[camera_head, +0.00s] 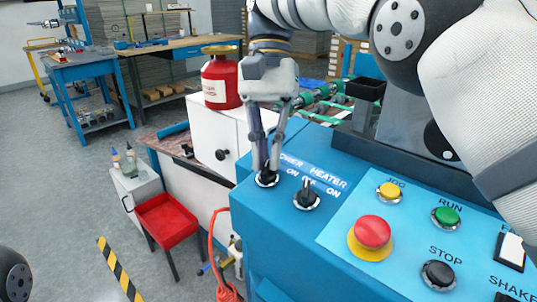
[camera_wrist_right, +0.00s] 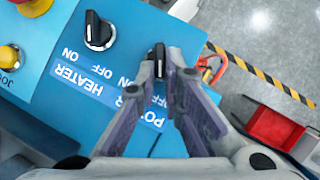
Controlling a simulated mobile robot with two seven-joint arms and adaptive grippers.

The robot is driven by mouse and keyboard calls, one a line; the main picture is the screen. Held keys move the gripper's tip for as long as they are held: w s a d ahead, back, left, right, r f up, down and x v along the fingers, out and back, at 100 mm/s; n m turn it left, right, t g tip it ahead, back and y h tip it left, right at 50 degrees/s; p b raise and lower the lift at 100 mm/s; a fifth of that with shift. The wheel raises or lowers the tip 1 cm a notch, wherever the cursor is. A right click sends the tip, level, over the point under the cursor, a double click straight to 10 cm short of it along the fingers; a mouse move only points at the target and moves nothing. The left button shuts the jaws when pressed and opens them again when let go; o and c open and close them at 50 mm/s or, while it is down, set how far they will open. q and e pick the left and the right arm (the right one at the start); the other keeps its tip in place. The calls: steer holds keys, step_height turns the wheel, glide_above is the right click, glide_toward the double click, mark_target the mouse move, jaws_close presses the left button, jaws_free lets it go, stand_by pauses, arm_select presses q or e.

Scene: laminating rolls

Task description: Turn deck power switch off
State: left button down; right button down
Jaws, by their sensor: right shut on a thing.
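The deck power switch is a black rotary knob (camera_head: 266,180) on the blue panel by the printed label POWER, at the panel's left end. My right gripper (camera_head: 267,166) comes down from above with its fingertips closed around this knob. In the right wrist view the knob (camera_wrist_right: 158,54) shows between the fingertips (camera_wrist_right: 163,72), with its OFF and ON lettering partly covered by the fingers. Which mark the knob points to cannot be told. My left gripper is not in view.
The heater knob (camera_head: 307,196) sits close beside the power knob. The red emergency button (camera_head: 372,233), stop button (camera_head: 438,275) and run button (camera_head: 446,217) lie farther right. A red canister (camera_head: 221,82) stands on a white cabinet behind.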

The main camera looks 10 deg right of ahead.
steer(key=shift+n+h, duration=0.3)
steer(key=shift+n, duration=0.1)
steer(key=c, duration=1.7)
jaws_free()
